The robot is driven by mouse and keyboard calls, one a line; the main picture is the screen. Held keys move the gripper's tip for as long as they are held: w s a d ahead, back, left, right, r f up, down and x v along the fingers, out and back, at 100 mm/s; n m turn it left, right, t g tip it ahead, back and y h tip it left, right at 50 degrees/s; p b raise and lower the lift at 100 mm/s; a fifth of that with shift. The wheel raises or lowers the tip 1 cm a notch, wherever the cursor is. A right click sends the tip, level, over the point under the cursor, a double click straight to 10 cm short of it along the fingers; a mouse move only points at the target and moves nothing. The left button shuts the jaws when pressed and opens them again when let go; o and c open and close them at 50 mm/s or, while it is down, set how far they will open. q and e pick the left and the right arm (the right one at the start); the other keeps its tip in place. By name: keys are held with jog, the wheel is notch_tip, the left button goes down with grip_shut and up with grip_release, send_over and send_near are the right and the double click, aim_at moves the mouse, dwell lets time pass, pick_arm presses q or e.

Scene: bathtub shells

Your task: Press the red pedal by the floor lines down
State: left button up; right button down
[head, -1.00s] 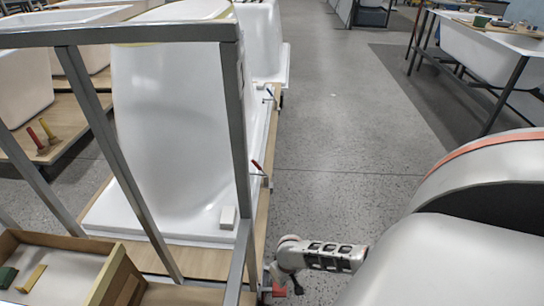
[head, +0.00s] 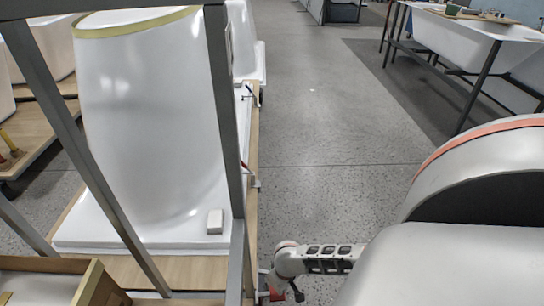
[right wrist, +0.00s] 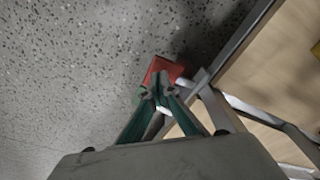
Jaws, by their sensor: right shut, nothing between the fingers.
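In the right wrist view a red pedal (right wrist: 163,69) shows just beyond my right gripper (right wrist: 158,92), beside a grey metal frame and over speckled floor. The gripper's green fingers are shut and empty. Their tips overlap the pedal's lower edge in that view; I cannot tell if they touch it. In the head view my right arm reaches down to the cart's right side, where a small red part (head: 277,294) shows low at the bottom edge. My left gripper is not in view.
A white tub shell (head: 150,120) stands on a wooden cart behind grey metal posts (head: 222,110). A red-handled clamp (head: 246,166) sits on the cart's right edge. Open grey floor (head: 320,150) lies to the right, with a tub on a stand (head: 460,45) beyond.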

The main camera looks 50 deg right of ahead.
jog(key=shift+s+f+b, duration=0.15)
jog(key=shift+f+b, duration=0.35)
jog(key=shift+f, duration=0.55)
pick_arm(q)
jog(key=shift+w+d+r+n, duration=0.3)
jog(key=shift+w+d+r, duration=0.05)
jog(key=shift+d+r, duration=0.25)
pick_arm(e)
jog(key=shift+w, duration=0.35)
